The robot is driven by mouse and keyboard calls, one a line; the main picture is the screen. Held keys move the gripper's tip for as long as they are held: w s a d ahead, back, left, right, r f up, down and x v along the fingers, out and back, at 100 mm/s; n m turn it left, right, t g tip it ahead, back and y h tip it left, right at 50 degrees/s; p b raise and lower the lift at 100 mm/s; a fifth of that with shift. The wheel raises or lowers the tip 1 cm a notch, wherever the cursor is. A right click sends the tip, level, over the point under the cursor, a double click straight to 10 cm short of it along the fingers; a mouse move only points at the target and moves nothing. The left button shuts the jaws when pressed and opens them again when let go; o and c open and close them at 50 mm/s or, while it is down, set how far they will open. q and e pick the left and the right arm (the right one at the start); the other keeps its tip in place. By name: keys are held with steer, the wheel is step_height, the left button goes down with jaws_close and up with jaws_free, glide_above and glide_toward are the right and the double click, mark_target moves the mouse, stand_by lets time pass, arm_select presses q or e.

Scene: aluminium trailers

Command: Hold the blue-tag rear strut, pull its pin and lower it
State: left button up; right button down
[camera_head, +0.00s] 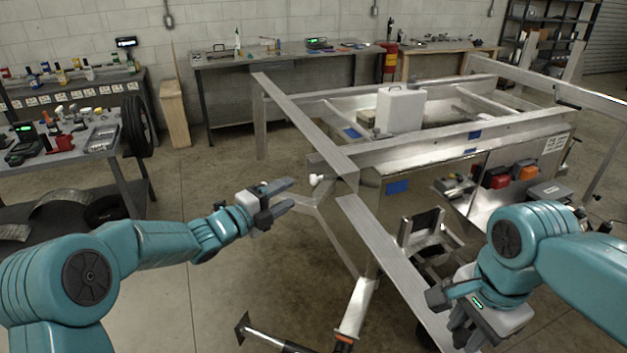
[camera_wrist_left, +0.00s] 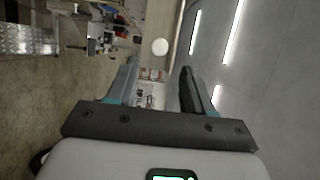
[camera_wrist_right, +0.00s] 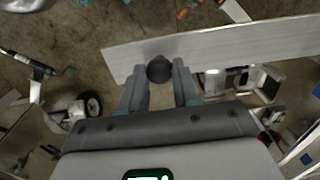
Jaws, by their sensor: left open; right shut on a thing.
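A flat aluminium strut (camera_head: 385,255) slopes down from the trailer's rear corner toward the lower right; a blue tag (camera_head: 397,187) is on the trailer frame beside its upper end. My right gripper (camera_head: 462,338) is at its lower end, and the right wrist view shows the fingers shut on a dark round knob (camera_wrist_right: 159,69) on the strut (camera_wrist_right: 225,45). A white round pin head (camera_head: 316,180) sticks out at the trailer corner. My left gripper (camera_head: 288,195) is open and empty just left of it; the pin head (camera_wrist_left: 160,46) lies ahead between the fingers, apart from them.
The aluminium trailer (camera_head: 450,150) fills the right, with a white container (camera_head: 401,108) on it. A black-ended leg (camera_head: 270,338) lies low in front. A tool bench (camera_head: 75,150) stands at left. Floor between bench and trailer is clear.

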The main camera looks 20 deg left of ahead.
mark_target(311, 181)
arm_select(q)
steer(key=x, duration=0.9)
steer(key=shift+w+d, duration=0.15)
steer(key=shift+w, duration=0.1)
